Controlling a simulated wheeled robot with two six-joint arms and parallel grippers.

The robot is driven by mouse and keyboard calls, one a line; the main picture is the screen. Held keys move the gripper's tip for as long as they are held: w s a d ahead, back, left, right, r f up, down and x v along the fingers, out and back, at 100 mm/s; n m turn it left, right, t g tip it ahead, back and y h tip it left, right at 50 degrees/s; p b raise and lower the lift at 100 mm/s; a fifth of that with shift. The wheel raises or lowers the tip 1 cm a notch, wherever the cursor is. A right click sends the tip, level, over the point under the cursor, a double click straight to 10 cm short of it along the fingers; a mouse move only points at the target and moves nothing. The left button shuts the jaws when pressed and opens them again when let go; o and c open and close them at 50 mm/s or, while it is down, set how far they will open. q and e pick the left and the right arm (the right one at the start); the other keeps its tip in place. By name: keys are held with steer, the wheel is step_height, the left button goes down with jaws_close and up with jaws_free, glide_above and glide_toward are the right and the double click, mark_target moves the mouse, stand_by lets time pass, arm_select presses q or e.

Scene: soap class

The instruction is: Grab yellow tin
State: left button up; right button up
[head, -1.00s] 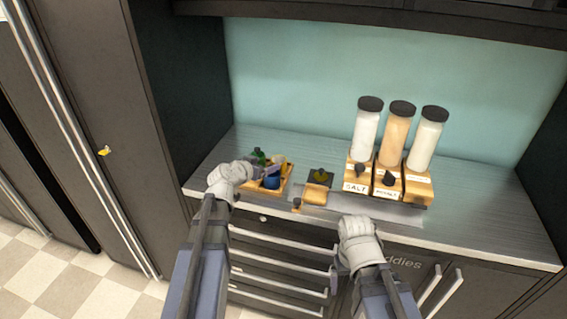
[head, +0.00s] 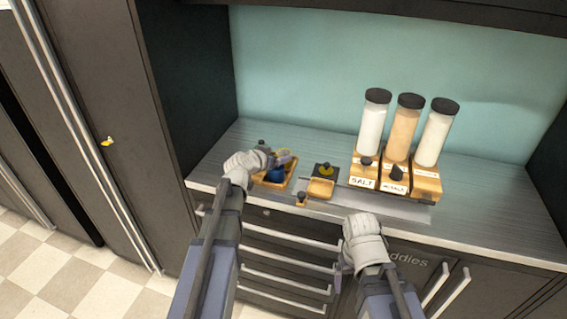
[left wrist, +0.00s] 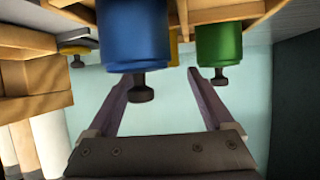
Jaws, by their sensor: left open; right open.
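In the head view, a yellow tin (head: 283,152) shows partly at the wooden tray (head: 273,185), behind the fingers of my left gripper (head: 280,160). A blue tin (head: 276,174) stands in front of it. In the left wrist view, the blue tin (left wrist: 133,38) and a green tin (left wrist: 218,43) are close to the open fingers (left wrist: 160,75). A narrow yellow strip (left wrist: 174,50) shows between them, mostly hidden by the blue tin. The left gripper is open with nothing between its fingers. My right gripper (head: 342,268) is open and empty in front of the counter edge.
A dark square (head: 326,168) with a yellowish item and a small wooden tray (head: 320,188) lie right of the tins. Tall jars (head: 409,125) stand on a labelled wooden stand further right. The back counter is clear.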

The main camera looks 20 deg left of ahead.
mark_target(287, 152)
arm_select(q)
steer(key=x, duration=0.3)
steer(key=shift+f+b, duration=0.15)
steer(key=shift+b, duration=0.25)
steer(key=c, duration=1.4)
